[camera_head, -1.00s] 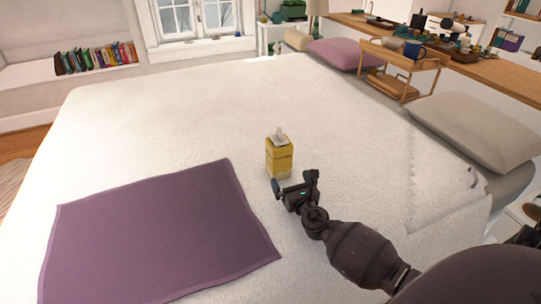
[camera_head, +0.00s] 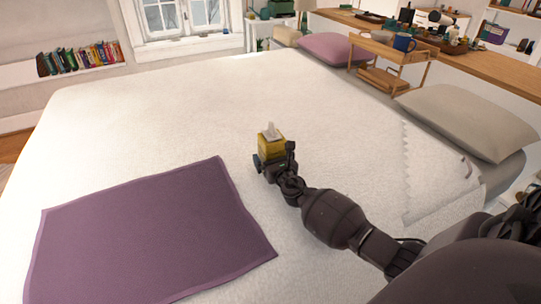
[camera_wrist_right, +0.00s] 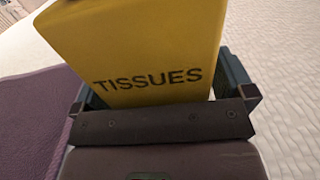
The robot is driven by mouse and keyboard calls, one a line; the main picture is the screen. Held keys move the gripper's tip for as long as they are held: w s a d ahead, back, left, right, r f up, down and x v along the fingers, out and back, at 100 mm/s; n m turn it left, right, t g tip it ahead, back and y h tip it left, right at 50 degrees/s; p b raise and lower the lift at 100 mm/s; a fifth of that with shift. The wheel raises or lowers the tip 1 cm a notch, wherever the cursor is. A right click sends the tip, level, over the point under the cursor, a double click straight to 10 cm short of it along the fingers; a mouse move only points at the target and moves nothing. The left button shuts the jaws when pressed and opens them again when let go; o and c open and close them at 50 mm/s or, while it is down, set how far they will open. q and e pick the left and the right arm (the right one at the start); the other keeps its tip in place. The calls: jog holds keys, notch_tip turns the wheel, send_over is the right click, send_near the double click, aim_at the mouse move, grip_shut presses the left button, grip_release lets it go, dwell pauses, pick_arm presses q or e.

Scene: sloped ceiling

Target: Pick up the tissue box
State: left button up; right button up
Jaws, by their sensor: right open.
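The yellow tissue box (camera_head: 270,146), with a white tissue sticking out of its top, stands upright on the white bed. My right gripper (camera_head: 274,160) is at the near side of the box, with a finger on either side of it. In the right wrist view the box (camera_wrist_right: 140,50), lettered "TISSUES", lies between the two open fingers of the gripper (camera_wrist_right: 163,95). A narrow gap shows beside the box at the right finger; contact at the left finger cannot be told. The lower part of the box is hidden behind the gripper in the head view. My left gripper is not in view.
A purple blanket (camera_head: 150,235) lies flat on the bed (camera_head: 180,110), left of the box. A beige pillow (camera_head: 465,120) and a wooden tray stand (camera_head: 390,62) are to the right. The bed around the box is clear.

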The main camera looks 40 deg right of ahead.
jog(key=shift+w+d, duration=0.1)
jog(key=shift+w, duration=0.2)
jog(key=c, duration=1.7)
